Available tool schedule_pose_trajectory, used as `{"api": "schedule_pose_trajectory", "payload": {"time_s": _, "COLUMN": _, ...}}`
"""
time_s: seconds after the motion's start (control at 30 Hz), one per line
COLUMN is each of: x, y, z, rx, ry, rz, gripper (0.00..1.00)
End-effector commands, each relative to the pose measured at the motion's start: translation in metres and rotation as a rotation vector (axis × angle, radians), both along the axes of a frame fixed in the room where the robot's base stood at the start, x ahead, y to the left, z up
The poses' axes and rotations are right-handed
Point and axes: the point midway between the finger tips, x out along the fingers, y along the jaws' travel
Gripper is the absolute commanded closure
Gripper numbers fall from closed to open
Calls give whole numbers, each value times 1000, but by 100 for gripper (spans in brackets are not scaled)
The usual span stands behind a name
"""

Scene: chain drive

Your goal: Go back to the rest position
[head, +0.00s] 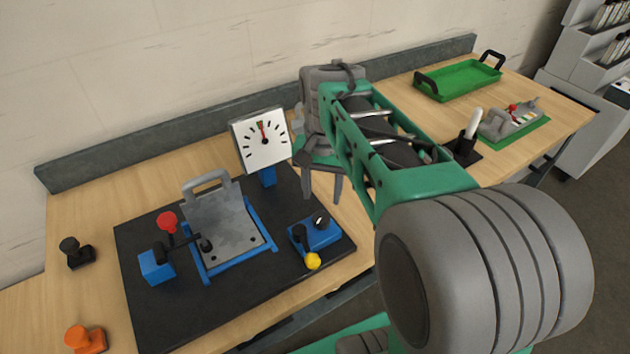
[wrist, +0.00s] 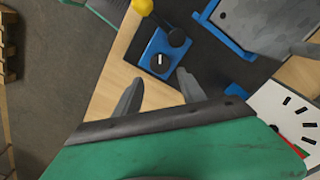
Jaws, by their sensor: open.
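My gripper (head: 323,178) hangs at the right edge of the black board, beside the dial, with its fingers pointing down. In the wrist view my gripper (wrist: 158,94) has its two fingers spread apart with nothing between them. Beyond the fingertips is a blue switch box (wrist: 160,62) with a black knob and a yellow-balled lever; it also shows in the head view (head: 318,236). My green and grey arm crosses the right half of the head view and hides part of the table.
A black board (head: 150,322) carries a grey plate (head: 222,235) in a blue frame, a red-knobbed lever (head: 167,222) and a white dial (head: 262,145). A green tray (head: 455,84) lies at the far right. Orange (head: 84,340) and black (head: 75,252) pieces stand at the left.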

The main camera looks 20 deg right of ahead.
Motion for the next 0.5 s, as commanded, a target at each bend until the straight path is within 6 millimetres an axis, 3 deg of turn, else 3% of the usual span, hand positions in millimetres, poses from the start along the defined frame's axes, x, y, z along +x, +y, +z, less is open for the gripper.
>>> {"api": "schedule_pose_trajectory", "payload": {"time_s": 0.17, "x": -4, "y": 5, "z": 1, "rx": -3, "ry": -18, "rz": 35, "gripper": 52}}
{"api": "schedule_pose_trajectory", "payload": {"time_s": 0.5, "x": -59, "y": 62, "z": -14, "rx": -89, "ry": -273, "rz": 576, "gripper": 52}}
